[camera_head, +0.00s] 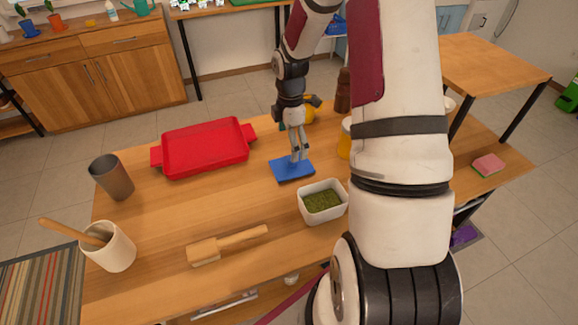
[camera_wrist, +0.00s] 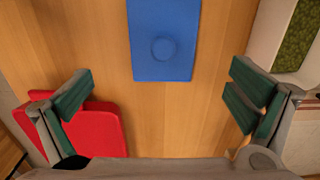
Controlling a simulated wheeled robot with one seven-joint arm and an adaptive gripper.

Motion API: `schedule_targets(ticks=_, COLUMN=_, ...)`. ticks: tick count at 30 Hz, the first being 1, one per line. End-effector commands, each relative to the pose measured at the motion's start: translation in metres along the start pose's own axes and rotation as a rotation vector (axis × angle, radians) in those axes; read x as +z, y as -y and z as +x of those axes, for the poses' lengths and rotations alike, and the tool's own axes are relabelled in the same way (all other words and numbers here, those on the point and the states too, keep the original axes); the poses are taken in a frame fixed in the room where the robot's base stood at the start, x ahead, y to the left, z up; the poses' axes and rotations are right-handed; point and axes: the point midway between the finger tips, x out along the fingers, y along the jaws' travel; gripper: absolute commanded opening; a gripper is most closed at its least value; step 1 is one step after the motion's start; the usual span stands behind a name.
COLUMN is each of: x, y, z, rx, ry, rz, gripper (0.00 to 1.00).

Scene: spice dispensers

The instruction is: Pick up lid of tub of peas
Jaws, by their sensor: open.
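The lid is a flat blue rectangle with a round knob in its middle. In the head view the lid (camera_head: 291,170) lies on the wooden table, apart from the tub. In the wrist view the lid (camera_wrist: 162,65) is at the top middle, its knob facing the camera. The tub of peas (camera_head: 323,203) is white, uncovered and filled with green; part of it also shows at the right edge of the wrist view (camera_wrist: 300,40). My gripper (camera_head: 297,157) is over the lid in the head view. In the wrist view its green-padded fingers (camera_wrist: 160,95) are wide apart and empty.
A red tray (camera_head: 205,148) stands left of the lid. A wooden mallet (camera_head: 228,244), a white pot (camera_head: 112,250) and a grey cup (camera_head: 112,177) are nearer the front left. A yellow container (camera_head: 344,138) is partly hidden behind my arm.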

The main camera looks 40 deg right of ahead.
Motion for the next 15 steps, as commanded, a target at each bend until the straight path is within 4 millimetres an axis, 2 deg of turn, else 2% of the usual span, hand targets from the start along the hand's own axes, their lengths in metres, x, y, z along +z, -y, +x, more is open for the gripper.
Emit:
schedule_targets(ticks=3, x=0.000, y=0.000, z=0.019, rx=-0.002, ry=0.000, rz=0.001, gripper=1.00)
schedule_targets(ticks=11, x=0.001, y=0.001, z=0.037, rx=-0.001, ry=0.001, rz=0.001, gripper=1.00)
schedule_targets(ticks=15, x=0.002, y=0.004, z=0.056, rx=-0.003, ry=0.000, rz=0.001, gripper=1.00)
